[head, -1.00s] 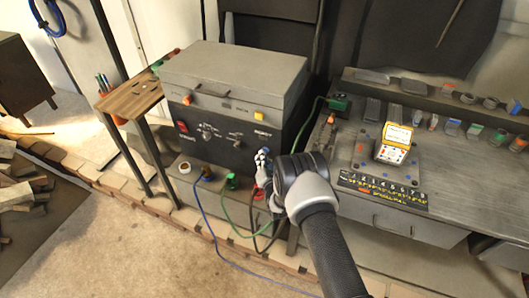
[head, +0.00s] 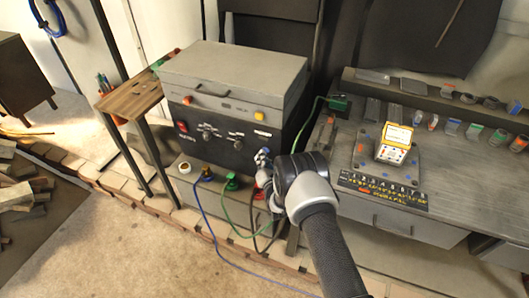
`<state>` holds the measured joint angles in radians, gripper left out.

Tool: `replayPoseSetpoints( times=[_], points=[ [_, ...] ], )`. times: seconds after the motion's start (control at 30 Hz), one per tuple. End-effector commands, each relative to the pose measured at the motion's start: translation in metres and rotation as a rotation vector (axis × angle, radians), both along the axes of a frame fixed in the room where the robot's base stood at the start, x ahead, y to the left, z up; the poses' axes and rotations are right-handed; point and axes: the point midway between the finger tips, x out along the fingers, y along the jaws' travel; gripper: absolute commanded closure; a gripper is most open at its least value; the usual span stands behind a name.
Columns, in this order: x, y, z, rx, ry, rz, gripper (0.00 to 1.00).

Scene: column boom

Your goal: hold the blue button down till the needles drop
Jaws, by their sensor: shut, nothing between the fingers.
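A grey box-shaped machine (head: 232,75) stands left of centre, with a dark front panel (head: 215,152). My gripper (head: 262,157) is shut, with its tips at the panel's lower right edge. A bluish patch shows at the fingertips, but I cannot tell whether it is the blue button or part of the gripper. Whether the tips touch or press anything is too small to tell. Small dials or knobs (head: 208,132) sit mid-panel; no needle can be read.
Blue, green and black cables hang in front. To the right, a workbench (head: 460,170) holds a yellow meter (head: 396,144). Bare floor (head: 130,235) lies at front left.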

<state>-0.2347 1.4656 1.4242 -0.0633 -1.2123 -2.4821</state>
Motion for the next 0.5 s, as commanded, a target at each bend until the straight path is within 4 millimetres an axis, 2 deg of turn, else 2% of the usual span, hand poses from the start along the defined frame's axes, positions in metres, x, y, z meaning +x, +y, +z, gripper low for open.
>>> replayPoseSetpoints(
  times=[0.27,0.5],
  points=[
    [0.0,0.0,0.0,0.0,0.0,-0.001,1.0],
    [-0.01,0.003,0.001,0.001,0.001,-0.001,1.0]
  ],
)
